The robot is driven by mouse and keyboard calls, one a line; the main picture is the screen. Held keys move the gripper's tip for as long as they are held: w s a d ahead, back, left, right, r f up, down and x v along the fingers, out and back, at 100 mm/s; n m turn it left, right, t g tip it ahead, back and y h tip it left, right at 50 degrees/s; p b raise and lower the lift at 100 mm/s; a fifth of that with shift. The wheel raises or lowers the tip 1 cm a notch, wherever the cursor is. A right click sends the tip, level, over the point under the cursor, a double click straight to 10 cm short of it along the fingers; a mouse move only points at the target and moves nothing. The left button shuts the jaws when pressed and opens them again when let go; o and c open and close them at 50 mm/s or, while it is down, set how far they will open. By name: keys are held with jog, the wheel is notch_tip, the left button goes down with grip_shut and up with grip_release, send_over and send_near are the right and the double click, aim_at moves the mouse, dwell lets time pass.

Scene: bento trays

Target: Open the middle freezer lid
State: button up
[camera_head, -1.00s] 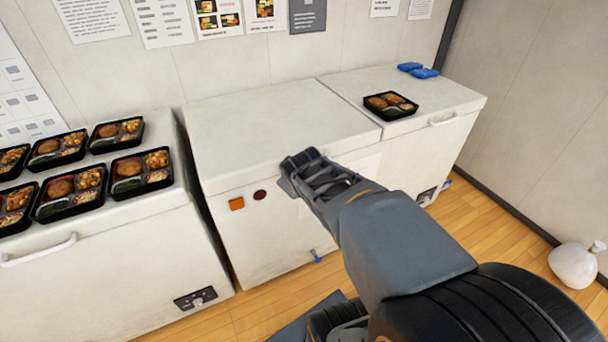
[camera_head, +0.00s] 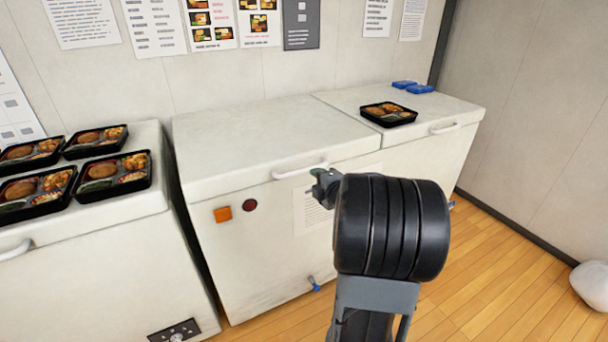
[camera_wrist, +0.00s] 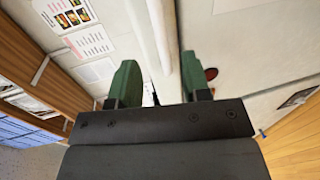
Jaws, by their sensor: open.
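The middle freezer (camera_head: 262,235) is white, and its lid (camera_head: 260,130) is down. A white bar handle (camera_head: 298,170) sits at the lid's front edge. My gripper (camera_head: 323,182) is at the right end of this handle in the head view; my dark wrist hides part of it. In the wrist view my gripper (camera_wrist: 160,72) shows two green fingers spread apart. The white handle (camera_wrist: 161,40) appears between them, lengthwise. I cannot tell whether the fingers reach around it or touch it. The gripper holds nothing.
Black bento trays (camera_head: 112,187) stand on the left freezer (camera_head: 95,270). One bento tray (camera_head: 388,121) and blue packs (camera_head: 419,89) lie on the right freezer (camera_head: 458,112). The middle lid's top is clear. A white bag (camera_head: 592,285) lies on the floor at right.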

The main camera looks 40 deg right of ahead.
aim_at(305, 172)
jog(key=x, duration=0.9)
jog(key=shift+b, duration=0.35)
grip_shut()
